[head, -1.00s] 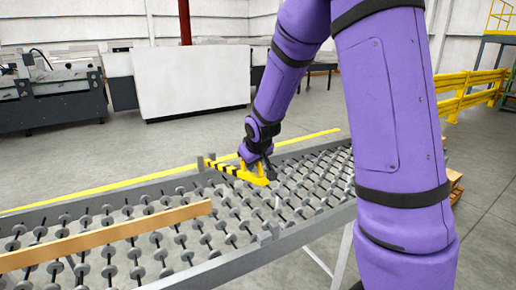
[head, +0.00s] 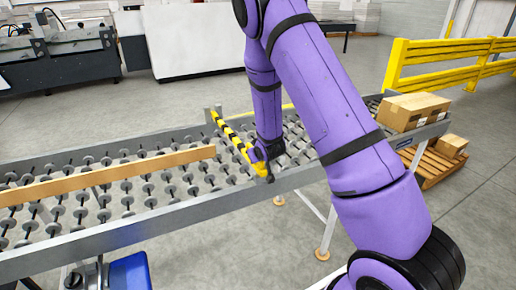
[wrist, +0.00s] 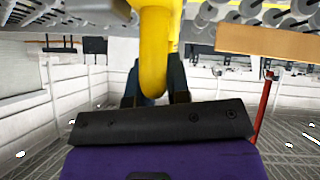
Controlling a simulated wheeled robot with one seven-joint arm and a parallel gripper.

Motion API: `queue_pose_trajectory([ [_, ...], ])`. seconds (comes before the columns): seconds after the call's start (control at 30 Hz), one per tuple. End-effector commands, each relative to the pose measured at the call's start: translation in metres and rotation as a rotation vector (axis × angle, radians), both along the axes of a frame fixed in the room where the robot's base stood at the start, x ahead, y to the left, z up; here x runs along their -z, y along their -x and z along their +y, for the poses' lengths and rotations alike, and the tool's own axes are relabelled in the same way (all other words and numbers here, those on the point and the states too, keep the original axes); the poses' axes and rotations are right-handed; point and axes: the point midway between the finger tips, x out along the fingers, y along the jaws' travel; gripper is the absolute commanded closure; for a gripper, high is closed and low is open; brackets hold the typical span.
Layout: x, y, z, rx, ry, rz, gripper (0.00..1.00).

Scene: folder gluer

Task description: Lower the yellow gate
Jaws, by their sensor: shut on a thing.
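The yellow gate (head: 236,141) is a bar with black stripes. In the head view it reaches across the roller conveyor from a post at the far rail to the near rail. Its near end lies close to the near rail; I cannot tell if it touches. My gripper (head: 262,164) is at this near end, partly hidden by my wrist. In the wrist view a rounded yellow part of the gate (wrist: 154,55) stands between the dark fingers of my gripper (wrist: 155,90), which is shut on it.
The roller conveyor (head: 60,247) carries a long wooden guide strip (head: 110,173) at left. A cardboard box (head: 412,110) sits at its right end, with another box (head: 450,145) on a pallet below. A yellow guard rail (head: 450,50) stands behind. Open floor lies at the right.

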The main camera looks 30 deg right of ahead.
Motion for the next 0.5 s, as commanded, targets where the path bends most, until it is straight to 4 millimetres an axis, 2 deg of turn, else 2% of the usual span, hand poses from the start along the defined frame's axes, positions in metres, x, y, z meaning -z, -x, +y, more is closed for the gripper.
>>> queue_pose_trajectory([
  [0.2, 0.0091, -0.0003, -0.0001, 0.002, -0.001, -0.01, 1.0],
  [0.5, 0.0122, 0.0013, 0.0005, 0.002, -0.002, -0.003, 1.0],
])
